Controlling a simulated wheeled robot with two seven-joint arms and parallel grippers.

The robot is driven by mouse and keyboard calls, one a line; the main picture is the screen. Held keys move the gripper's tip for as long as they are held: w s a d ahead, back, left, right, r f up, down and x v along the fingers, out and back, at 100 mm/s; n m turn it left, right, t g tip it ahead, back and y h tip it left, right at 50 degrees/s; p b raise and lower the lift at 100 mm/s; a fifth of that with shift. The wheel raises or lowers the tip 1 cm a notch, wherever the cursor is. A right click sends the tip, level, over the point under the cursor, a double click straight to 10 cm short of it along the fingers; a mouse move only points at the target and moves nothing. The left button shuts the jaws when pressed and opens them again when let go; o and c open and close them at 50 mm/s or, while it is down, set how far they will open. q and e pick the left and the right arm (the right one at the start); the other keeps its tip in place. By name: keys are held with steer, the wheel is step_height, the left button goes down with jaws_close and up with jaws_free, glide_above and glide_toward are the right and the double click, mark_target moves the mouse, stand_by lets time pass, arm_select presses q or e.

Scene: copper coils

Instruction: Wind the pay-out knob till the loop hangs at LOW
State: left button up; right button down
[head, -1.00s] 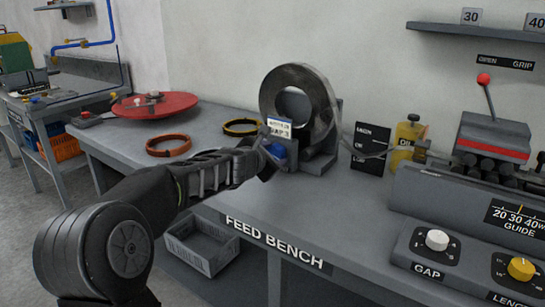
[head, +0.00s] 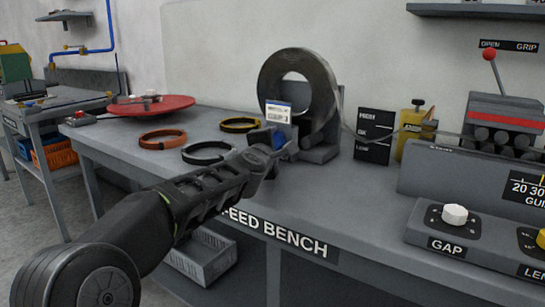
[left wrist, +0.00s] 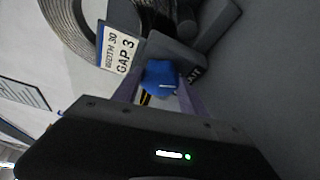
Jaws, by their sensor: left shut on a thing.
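The copper coil (head: 328,95), a grey ring of strip, stands upright in its holder on the bench, with a white tag reading width 30 and gap 3 (left wrist: 118,50). The blue pay-out knob (head: 279,139) is below the tag. My left gripper (head: 273,143) is shut on the knob; in the left wrist view the knob (left wrist: 160,78) sits between the fingers. The strip (head: 348,129) runs right from the coil to the black level board (head: 374,137), marked high, OK and low. How low the loop hangs is hard to tell. My right gripper is out of view.
A yellow oil bottle (head: 413,128), a red-lever press (head: 503,118) and a white gap knob (head: 454,214) stand right.

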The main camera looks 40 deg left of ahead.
arm_select(q)
steer(key=shift+f+m+y+b, duration=0.15)
steer(key=shift+m+y+b, duration=0.15)
steer(key=shift+m+b, duration=0.55)
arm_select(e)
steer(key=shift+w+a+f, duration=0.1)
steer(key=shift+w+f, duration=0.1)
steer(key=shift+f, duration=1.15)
arm_select(q)
steer(key=o, duration=1.4)
steer(key=shift+t, duration=0.3)
steer(key=p+v, duration=0.1)
steer(key=v, duration=0.6)
steer(key=shift+s+d, duration=0.1)
steer(key=shift+s, duration=0.05)
steer(key=shift+s+d, duration=0.15)
steer(key=shift+s, duration=0.1)
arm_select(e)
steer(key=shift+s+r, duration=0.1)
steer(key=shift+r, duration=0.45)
